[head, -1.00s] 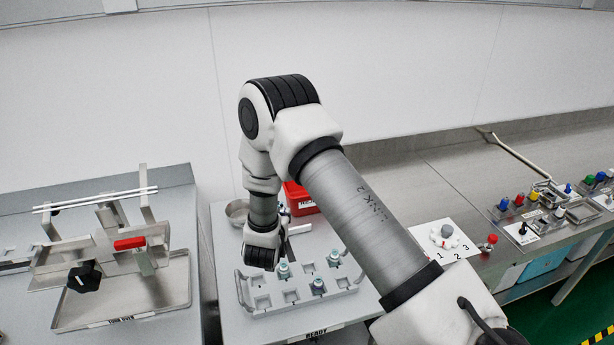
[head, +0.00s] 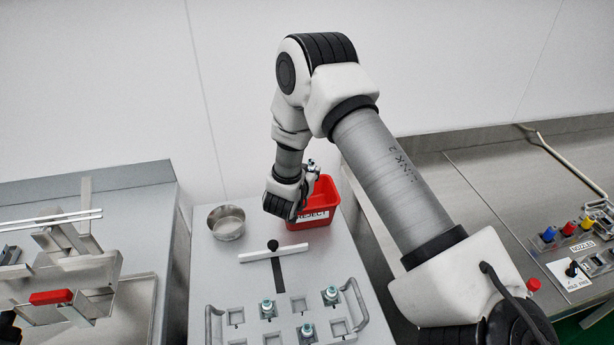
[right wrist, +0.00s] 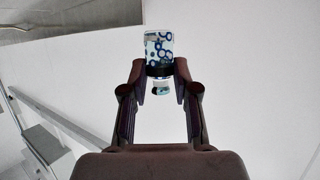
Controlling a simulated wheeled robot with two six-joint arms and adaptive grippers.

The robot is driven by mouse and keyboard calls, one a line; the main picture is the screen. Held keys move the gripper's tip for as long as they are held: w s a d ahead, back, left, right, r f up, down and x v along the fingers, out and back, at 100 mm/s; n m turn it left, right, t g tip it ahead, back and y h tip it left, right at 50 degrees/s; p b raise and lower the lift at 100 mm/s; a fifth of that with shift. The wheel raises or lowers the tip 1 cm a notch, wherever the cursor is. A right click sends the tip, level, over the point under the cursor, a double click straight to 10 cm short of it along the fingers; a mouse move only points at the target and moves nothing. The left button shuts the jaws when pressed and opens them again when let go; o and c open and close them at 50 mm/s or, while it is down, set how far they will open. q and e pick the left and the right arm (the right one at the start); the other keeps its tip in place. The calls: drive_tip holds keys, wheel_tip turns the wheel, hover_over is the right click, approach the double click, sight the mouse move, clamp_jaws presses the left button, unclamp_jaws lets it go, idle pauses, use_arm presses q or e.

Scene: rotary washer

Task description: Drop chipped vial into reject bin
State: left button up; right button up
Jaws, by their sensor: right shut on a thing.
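The red reject bin (head: 326,188), with a REJECT label on its front, stands at the back of the middle table. My right gripper (head: 306,178) is at the bin's left part and overlaps it in the head view. It also shows in the right wrist view (right wrist: 160,72), shut on a vial. The vial (right wrist: 159,45) is pale with blue ring patterns and a dark band at the fingertips. Only a small part of it shows in the head view (head: 311,163). I cannot see a chip. My left gripper is not in view.
A tray with handles (head: 249,317) holds several teal-capped vials at the front. A round metal bowl (head: 227,229) is left of the bin. A white bar with a black knob (head: 257,257) lies between tray and bin. Metal fixtures stand at left, controls at right.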

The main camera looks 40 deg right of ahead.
drive_tip(key=f, duration=0.1)
drive_tip(key=d+f, duration=0.1)
drive_tip(key=f+b, duration=0.1)
drive_tip(key=f, duration=0.1)
drive_tip(key=shift+w+d, duration=0.4)
drive_tip(key=shift+s+a+r, duration=0.2)
drive_tip(key=shift+a+r, duration=0.15)
drive_tip(key=shift+r, duration=0.05)
drive_tip(key=o, duration=0.9)
drive_tip(key=shift+s+a+r, duration=0.1)
drive_tip(key=shift+a, duration=0.05)
drive_tip(key=shift+c, duration=0.2)
drive_tip(key=shift+o, duration=0.8)
drive_tip(key=shift+d+f, duration=0.2)
drive_tip(key=shift+d, duration=0.05)
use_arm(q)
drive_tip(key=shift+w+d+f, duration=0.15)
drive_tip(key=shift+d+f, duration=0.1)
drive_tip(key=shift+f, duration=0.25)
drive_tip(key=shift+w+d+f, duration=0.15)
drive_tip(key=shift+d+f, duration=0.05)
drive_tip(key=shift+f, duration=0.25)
use_arm(e)
drive_tip(key=v, duration=1.1)
drive_tip(key=shift+a+r, duration=0.15)
drive_tip(key=shift+a, duration=0.25)
